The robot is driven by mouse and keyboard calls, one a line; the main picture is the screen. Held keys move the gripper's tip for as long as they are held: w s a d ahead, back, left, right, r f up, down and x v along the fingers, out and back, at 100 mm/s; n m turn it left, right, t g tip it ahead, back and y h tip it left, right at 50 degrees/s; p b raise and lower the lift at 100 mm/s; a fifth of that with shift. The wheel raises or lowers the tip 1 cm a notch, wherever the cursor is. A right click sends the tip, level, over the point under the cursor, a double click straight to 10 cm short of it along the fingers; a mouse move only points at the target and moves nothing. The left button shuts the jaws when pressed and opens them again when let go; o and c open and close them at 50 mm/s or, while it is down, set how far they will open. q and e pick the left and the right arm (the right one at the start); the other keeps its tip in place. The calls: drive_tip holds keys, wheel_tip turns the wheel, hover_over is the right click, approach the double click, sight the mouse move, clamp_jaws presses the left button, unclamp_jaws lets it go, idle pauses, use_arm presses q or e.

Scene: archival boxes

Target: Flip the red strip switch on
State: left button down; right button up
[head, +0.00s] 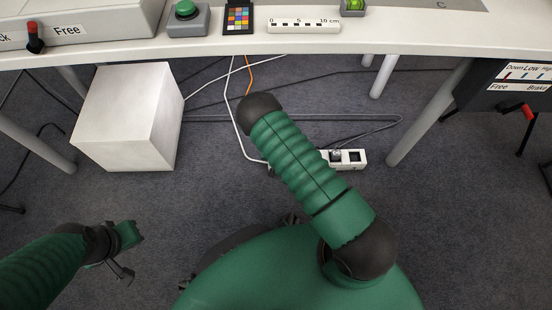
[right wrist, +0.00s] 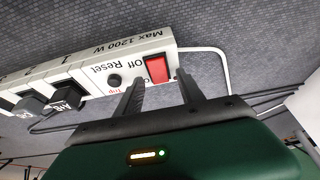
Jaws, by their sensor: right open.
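A white power strip (head: 352,159) lies on the floor under the desk, mostly hidden behind my right arm in the head view. In the right wrist view the strip (right wrist: 120,55) shows its red switch (right wrist: 157,69) near the end where the white cord leaves. My right gripper (right wrist: 159,82) is open and empty, its two dark fingers pointing at the strip. The fingertips are close to the switch, one on each side of it in the picture; contact cannot be told. My left gripper (head: 126,247) is at the lower left, away from the strip; its jaw opening is unclear.
A white box (head: 125,118) stands on the carpet at left. The desk (head: 225,46) spans the top, with legs on both sides. Cables run across the floor by the strip.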

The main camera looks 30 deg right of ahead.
drive_tip(key=shift+w+f, duration=0.1)
drive_tip(key=shift+f, duration=0.05)
drive_tip(key=shift+c, duration=0.4)
clamp_jaws()
drive_tip(key=shift+d+g+p, duration=0.1)
drive_tip(key=shift+g+p, duration=0.2)
drive_tip(key=shift+p, duration=0.1)
drive_tip(key=shift+w+d+g+y, duration=0.1)
drive_tip(key=shift+w+g+y, duration=0.05)
drive_tip(key=shift+g+y, duration=0.2)
drive_tip(key=shift+w+f+g+y, duration=0.15)
drive_tip(key=shift+f+g+y, duration=0.05)
drive_tip(key=shift+g+y, duration=0.3)
drive_tip(key=shift+g, duration=0.25)
drive_tip(key=shift+r, duration=0.1)
